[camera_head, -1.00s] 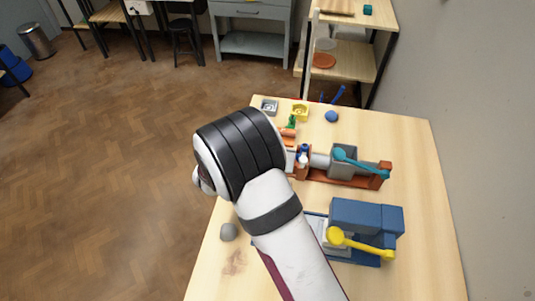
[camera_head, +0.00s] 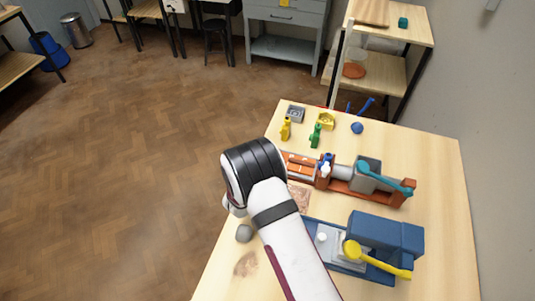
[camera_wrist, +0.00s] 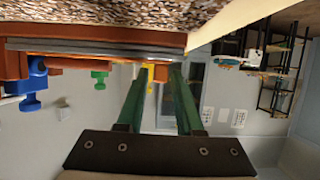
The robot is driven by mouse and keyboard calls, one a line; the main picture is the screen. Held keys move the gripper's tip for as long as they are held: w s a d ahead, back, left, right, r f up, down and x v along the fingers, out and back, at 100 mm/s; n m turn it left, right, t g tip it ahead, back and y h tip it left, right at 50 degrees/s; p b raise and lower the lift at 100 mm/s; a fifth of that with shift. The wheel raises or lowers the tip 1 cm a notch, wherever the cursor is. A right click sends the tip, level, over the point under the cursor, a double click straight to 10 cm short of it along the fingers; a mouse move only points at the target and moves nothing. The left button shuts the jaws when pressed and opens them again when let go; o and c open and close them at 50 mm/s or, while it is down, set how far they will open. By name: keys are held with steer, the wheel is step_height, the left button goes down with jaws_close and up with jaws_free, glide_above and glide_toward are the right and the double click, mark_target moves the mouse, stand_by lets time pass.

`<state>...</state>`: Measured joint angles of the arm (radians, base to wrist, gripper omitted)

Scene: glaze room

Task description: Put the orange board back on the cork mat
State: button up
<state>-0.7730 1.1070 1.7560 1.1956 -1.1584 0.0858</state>
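The orange board (camera_head: 385,194) lies on the table in the head view, with a grey block, a teal lever and a blue knob on it. Its left end has pale panels and lies just past my wrist. A speckled brown cork mat (camera_head: 300,197) shows partly beside my arm, nearer than that left end; my arm hides some of it. In the wrist view the cork mat (camera_wrist: 110,12) fills the top, with orange parts of the board (camera_wrist: 75,61) below it. My gripper (camera_wrist: 157,72) has its green fingers apart, with a gap between them; the head view hides the fingers.
A blue board (camera_head: 385,235) with a yellow lever stands nearer on the table. A grey stone-like lump (camera_head: 244,233) lies by the left edge. The table's right side is clear.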

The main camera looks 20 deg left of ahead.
steer(key=shift+o, duration=0.7)
steer(key=v, duration=1.6)
steer(key=d+r+m+g+y, duration=0.3)
steer(key=d+r+g+y, duration=0.1)
steer(key=d+r+g, duration=0.3)
steer(key=s+d+r+g, duration=0.4)
steer(key=s+d+r, duration=0.1)
steer(key=s+d, duration=0.4)
steer(key=shift+s+d+m+h, duration=0.15)
steer(key=shift+s+m+h, duration=0.15)
steer(key=shift+s+h, duration=0.15)
steer(key=shift+o, duration=0.5)
steer(key=s+d+r+m+g+h, duration=0.1)
steer(key=s+d+m+g, duration=0.1)
steer(key=s+d, duration=0.5)
steer(key=s, duration=0.4)
steer(key=shift+d+r+g, duration=0.25)
steer(key=shift+r+g, duration=0.15)
